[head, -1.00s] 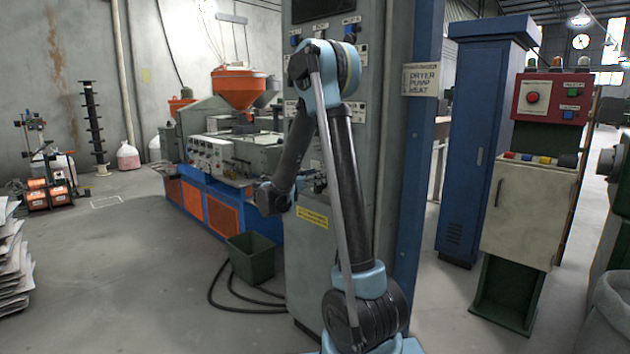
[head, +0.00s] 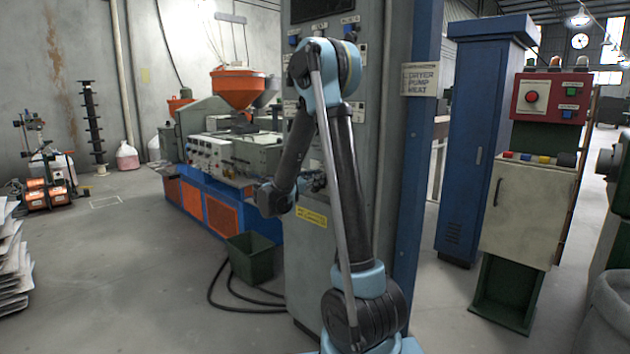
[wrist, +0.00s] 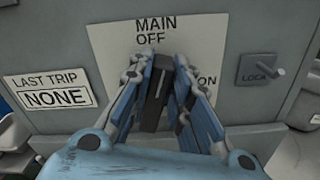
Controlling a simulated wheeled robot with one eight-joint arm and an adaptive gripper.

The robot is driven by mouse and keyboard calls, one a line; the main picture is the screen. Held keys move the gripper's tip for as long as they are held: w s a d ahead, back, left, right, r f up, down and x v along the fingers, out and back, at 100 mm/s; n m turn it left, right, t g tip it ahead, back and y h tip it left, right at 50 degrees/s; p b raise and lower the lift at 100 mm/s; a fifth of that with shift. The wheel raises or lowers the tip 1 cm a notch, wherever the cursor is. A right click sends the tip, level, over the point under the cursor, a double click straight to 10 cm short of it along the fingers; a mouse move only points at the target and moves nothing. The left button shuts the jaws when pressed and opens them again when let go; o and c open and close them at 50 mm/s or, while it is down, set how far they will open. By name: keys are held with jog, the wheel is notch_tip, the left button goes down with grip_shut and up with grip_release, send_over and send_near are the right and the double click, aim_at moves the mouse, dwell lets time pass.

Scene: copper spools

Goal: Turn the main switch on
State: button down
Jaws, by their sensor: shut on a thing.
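The main switch has a dark block-shaped handle (wrist: 155,105) in the middle of the wrist view. It stands nearly upright in front of a white plate (wrist: 110,45) reading MAIN and OFF above it and ON to its right. The handle's top points towards OFF. My gripper (wrist: 166,66) is shut on the handle, with one blue-grey finger on each side. Parts of the plate are hidden behind the fingers. In the head view my gripper (head: 314,182) is at the front of the grey cabinet (head: 318,255), and the switch itself cannot be made out.
A LAST TRIP NONE label (wrist: 50,92) is left of the switch and a LOCK knob (wrist: 263,70) is right of it. A green bin (head: 250,258) and a dark hose (head: 222,300) lie on the floor left of the cabinet. A blue cabinet (head: 482,150) stands to the right.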

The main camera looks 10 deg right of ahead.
jog(key=m, duration=0.3)
jog(key=shift+s+d+f+m, duration=0.1)
jog(key=shift+s+f+m, duration=0.1)
jog(key=shift+s+m, duration=0.1)
jog(key=shift+s+d+f+m, duration=0.15)
jog(key=shift+f+m, duration=0.25)
jog(key=shift+m, duration=1.4)
jog(key=shift+s+d+f+m, duration=0.15)
jog(key=shift+f+m, duration=0.2)
jog(key=shift+m, duration=1.45)
jog(key=shift+s+d+f+m, duration=0.15)
jog(key=shift+f+m, duration=0.25)
jog(key=shift+m, duration=1.4)
jog(key=c, duration=1.5)
grip_release()
jog(key=shift+f, duration=0.1)
jog(key=shift+a, duration=0.1)
jog(key=v, duration=1.2)
